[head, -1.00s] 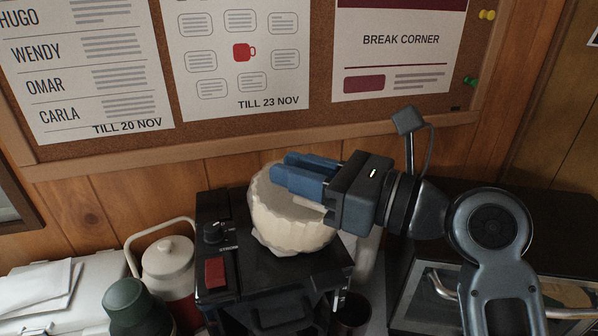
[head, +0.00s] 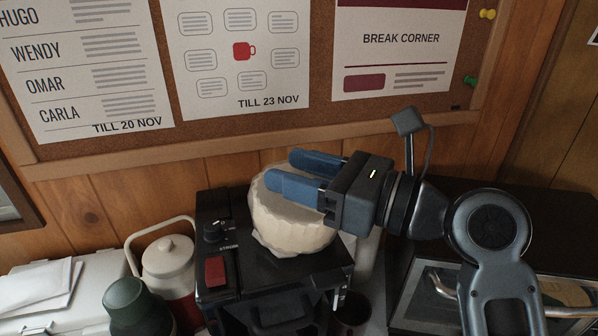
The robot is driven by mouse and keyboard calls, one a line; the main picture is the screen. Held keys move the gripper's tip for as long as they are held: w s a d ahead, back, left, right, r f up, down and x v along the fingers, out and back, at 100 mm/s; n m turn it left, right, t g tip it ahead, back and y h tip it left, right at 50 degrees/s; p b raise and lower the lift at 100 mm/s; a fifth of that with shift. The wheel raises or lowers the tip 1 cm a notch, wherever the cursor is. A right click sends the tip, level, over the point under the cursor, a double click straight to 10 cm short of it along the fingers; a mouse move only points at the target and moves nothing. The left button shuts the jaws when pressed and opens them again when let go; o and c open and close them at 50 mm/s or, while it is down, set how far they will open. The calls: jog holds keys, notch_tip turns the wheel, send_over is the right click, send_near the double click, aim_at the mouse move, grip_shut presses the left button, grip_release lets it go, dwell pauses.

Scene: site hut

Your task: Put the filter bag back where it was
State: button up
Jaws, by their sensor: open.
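The filter bag (head: 293,232) is a pale, fluted paper bag. It sits on top of the black coffee machine (head: 283,272) in the head view. My gripper (head: 292,174) is open, with its two blue fingers apart at the upper edge of the bag. The near finger overlaps the bag in the picture. I cannot tell whether either finger touches it. Part of the bag's top is hidden behind the fingers.
A white jug with a handle (head: 168,262) and a dark green flask (head: 136,306) stand left of the machine. Papers (head: 42,284) lie on a white box at far left. A glass-fronted oven (head: 425,300) stands right, under my arm. A cork board (head: 330,118) hangs behind.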

jog(key=b+v, duration=0.1)
jog(key=v, duration=1.1)
jog(key=s+d+f+n+t+h, duration=0.25)
jog(key=s+f+h, duration=0.3)
jog(key=f, duration=0.45)
jog(key=s+d+f+n+t+h, duration=0.2)
jog(key=s+d+f+t+h, duration=0.3)
jog(key=f, duration=0.6)
jog(key=s+d+n+h, duration=0.1)
jog(key=s+n+h, duration=0.1)
jog(key=s+n, duration=0.7)
jog(key=s+d+r+n+g+h, duration=0.1)
jog(key=s+d+n+h, duration=0.1)
jog(key=s+n, duration=0.8)
jog(key=shift+s+d+r+h, duration=0.3)
jog(key=shift+s+h, duration=0.35)
jog(key=shift+s, duration=0.5)
jog(key=shift+a+g, duration=0.1)
jog(key=shift+g, duration=0.15)
